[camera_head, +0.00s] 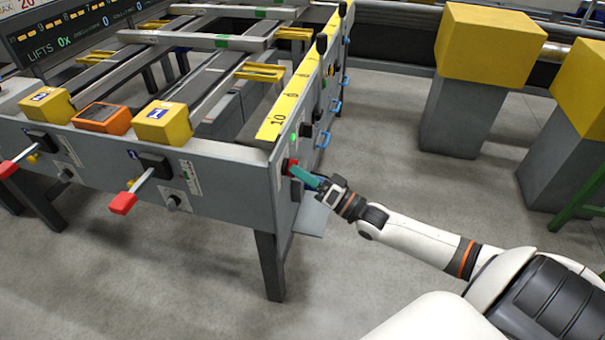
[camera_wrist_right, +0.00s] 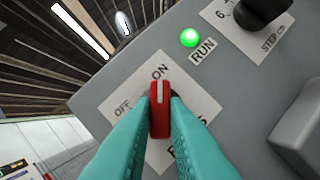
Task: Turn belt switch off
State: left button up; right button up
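The belt switch (camera_wrist_right: 159,112) is a red knob on a white label plate marked ON and OFF. Its white pointer line is toward the ON mark. In the head view the red switch (camera_head: 289,167) is on the end face of the grey table frame. My right gripper (camera_head: 303,177) reaches it from the right. In the right wrist view its teal fingers (camera_wrist_right: 160,125) lie on both sides of the knob, apparently closed against it. They hide the lower part of the label. My left gripper is not in view.
A green RUN lamp (camera_wrist_right: 190,38) is lit beside the switch. A black STEP knob (camera_wrist_right: 262,12) is farther right on the panel. Red-tipped levers (camera_head: 123,203) stick out from the table's front. Yellow-topped grey blocks (camera_head: 487,45) stand at the back right; the floor between is clear.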

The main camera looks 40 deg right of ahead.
grip_shut()
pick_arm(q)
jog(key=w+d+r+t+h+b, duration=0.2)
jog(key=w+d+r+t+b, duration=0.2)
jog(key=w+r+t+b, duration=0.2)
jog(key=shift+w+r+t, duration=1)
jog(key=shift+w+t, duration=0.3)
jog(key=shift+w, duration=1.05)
pick_arm(e)
jog(key=shift+w+d+n+g+y, duration=0.2)
jog(key=shift+n+g+y, duration=1.25)
jog(key=shift+n, duration=2.8)
jog(key=shift+w+d+n+g+y, duration=0.15)
jog(key=shift+n+g+y, duration=1.25)
jog(key=shift+n, duration=2.8)
jog(key=shift+w+d+n+g+y, duration=0.2)
jog(key=shift+n+g+y, duration=1.2)
jog(key=shift+n, duration=2.85)
jog(key=shift+t+y, duration=0.25)
jog(key=o, duration=0.7)
grip_release()
